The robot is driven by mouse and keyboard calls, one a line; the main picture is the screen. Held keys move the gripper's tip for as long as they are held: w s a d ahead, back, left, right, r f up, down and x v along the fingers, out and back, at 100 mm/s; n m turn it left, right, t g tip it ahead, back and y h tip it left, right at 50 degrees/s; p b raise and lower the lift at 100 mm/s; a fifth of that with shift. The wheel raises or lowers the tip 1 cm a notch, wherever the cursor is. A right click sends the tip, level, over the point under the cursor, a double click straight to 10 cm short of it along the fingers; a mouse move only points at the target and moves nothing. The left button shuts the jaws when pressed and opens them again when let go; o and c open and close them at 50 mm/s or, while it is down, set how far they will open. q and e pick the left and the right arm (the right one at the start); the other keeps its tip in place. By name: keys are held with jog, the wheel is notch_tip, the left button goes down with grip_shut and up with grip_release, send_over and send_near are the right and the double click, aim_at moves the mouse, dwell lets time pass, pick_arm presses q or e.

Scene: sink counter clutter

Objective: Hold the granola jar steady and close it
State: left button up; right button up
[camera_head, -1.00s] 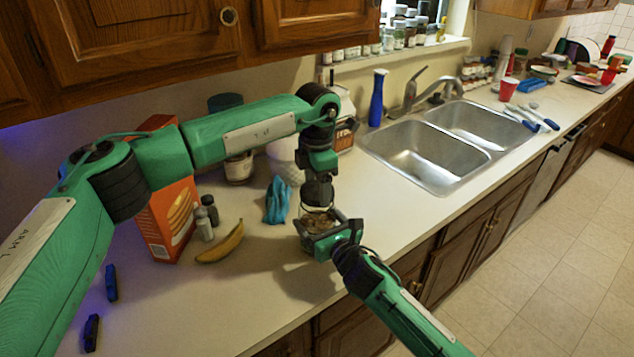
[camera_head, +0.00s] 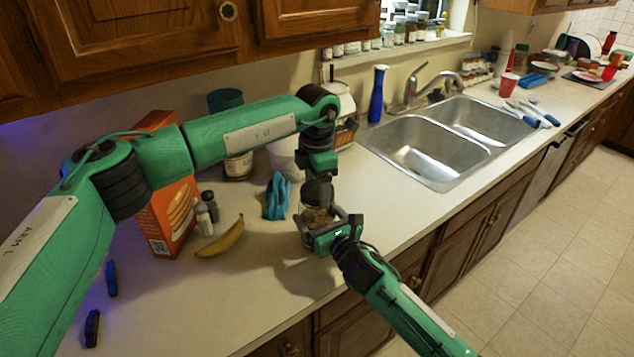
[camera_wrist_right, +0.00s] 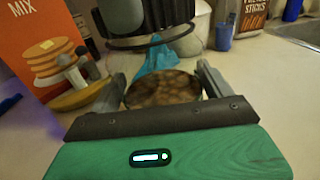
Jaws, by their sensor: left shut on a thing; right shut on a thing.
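The granola jar (camera_head: 308,221) stands near the front edge of the counter, with brown granola (camera_wrist_right: 162,90) showing between my right fingers. My right gripper (camera_head: 322,228) comes in from the front and is shut on the jar; its fingers flank the jar in the right wrist view (camera_wrist_right: 160,88). My left gripper (camera_head: 318,200) points down over the jar, shut. In the wrist view, a dark round piece with a thin ring (camera_wrist_right: 150,42) hangs under it, above the granola. I cannot tell whether this is the lid, which is otherwise hidden.
A banana (camera_head: 221,240), shakers (camera_head: 204,219) and an orange mix box (camera_head: 170,215) stand left of the jar. A teal cloth (camera_head: 277,197) lies behind it. The double sink (camera_head: 440,170) is at right.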

pick_arm(q)
jog(key=m, duration=1.8)
jog(key=shift+m, duration=0.4)
jog(key=m, duration=0.3)
jog(key=shift+w, duration=0.1)
jog(key=m, duration=0.7)
jog(key=o, duration=0.9)
